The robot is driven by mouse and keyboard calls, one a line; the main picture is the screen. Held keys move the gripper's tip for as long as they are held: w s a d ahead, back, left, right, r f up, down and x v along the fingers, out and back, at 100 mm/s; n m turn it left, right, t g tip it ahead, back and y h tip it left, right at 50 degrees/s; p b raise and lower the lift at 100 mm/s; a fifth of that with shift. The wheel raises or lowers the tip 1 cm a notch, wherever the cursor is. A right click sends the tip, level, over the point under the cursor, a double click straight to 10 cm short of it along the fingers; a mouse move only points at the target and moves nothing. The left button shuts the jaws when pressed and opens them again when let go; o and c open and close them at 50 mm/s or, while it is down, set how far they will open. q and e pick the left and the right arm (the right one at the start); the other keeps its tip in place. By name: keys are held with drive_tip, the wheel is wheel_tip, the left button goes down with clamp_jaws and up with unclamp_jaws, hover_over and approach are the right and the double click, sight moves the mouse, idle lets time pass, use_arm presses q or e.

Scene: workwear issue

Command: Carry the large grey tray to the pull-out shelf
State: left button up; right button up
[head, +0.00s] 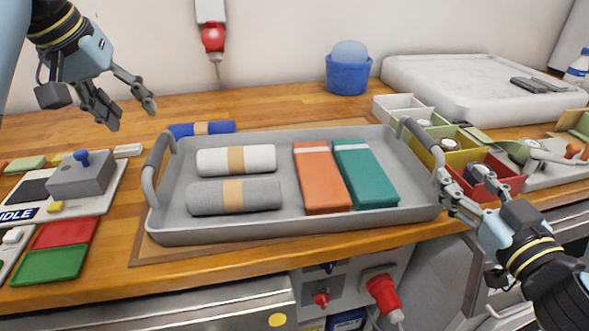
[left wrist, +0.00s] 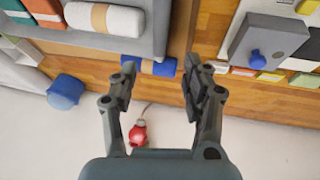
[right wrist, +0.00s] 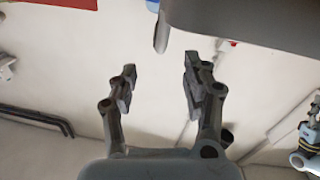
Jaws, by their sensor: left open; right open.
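The large grey tray (head: 300,228) lies flat on the wooden worktop, with a raised handle at each end. It holds a white roll (head: 218,160), a grey roll (head: 210,197), an orange folded piece (head: 320,178) and a teal one (head: 364,175). My left gripper (head: 130,113) is open and empty, above and behind the tray's left handle (head: 155,165). My right gripper (head: 447,190) is open beside the right handle (head: 418,148); I cannot tell whether they touch. In the right wrist view nothing sits between its fingers (right wrist: 160,75). I cannot make out the pull-out shelf.
A blue roll (head: 185,129) lies behind the tray. A blue bucket (head: 348,75) and a white slab (head: 470,85) stand at the back. Coloured bins (head: 455,158) crowd the tray's right side. A grey control box (head: 82,178) and coloured plates (head: 50,264) lie left.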

sight(158, 140)
use_arm(q)
drive_tip(key=x, duration=1)
drive_tip(key=shift+w+d+f, duration=0.1)
drive_tip(key=shift+w+f, duration=0.05)
drive_tip(key=shift+f, duration=0.2)
use_arm(e)
drive_tip(key=w, duration=0.3)
drive_tip(key=w+a, duration=0.1)
drive_tip(key=w, duration=0.6)
drive_tip(key=shift+w+a, duration=0.25)
drive_tip(key=shift+w, duration=0.15)
use_arm(q)
clamp_jaws()
use_arm(e)
clamp_jaws()
use_arm(q)
drive_tip(key=shift+r, duration=0.1)
